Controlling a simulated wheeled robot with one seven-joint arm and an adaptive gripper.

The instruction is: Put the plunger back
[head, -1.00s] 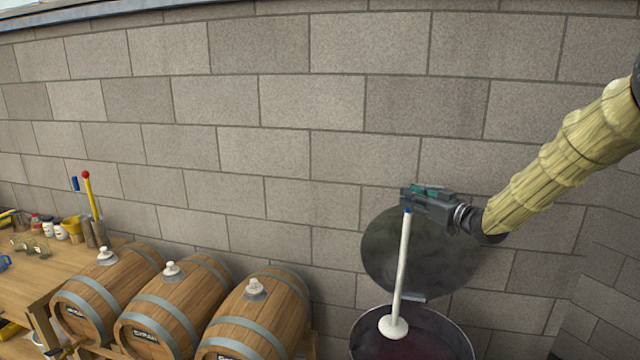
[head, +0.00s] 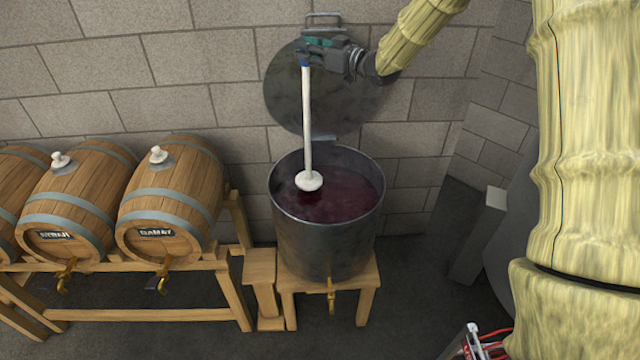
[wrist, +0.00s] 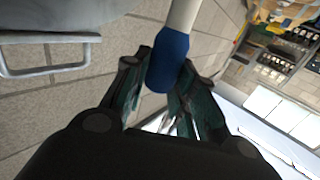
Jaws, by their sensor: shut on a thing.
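The plunger (head: 307,125) is a white rod with a round white disc at its lower end and a blue grip at its top. My gripper (head: 304,62) is shut on the blue grip, which also shows between the fingers in the wrist view (wrist: 168,62). The plunger hangs nearly upright over the steel vat (head: 325,235). In the head view its disc appears against the dark red liquid (head: 345,195); I cannot tell whether it touches the liquid.
A round grey lid (head: 290,95) with a handle stands against the block wall behind the vat. The vat rests on a wooden stand (head: 368,275). Barrels (head: 172,190) with taps lie on a rack to the left. A pale post (head: 478,235) stands on the right.

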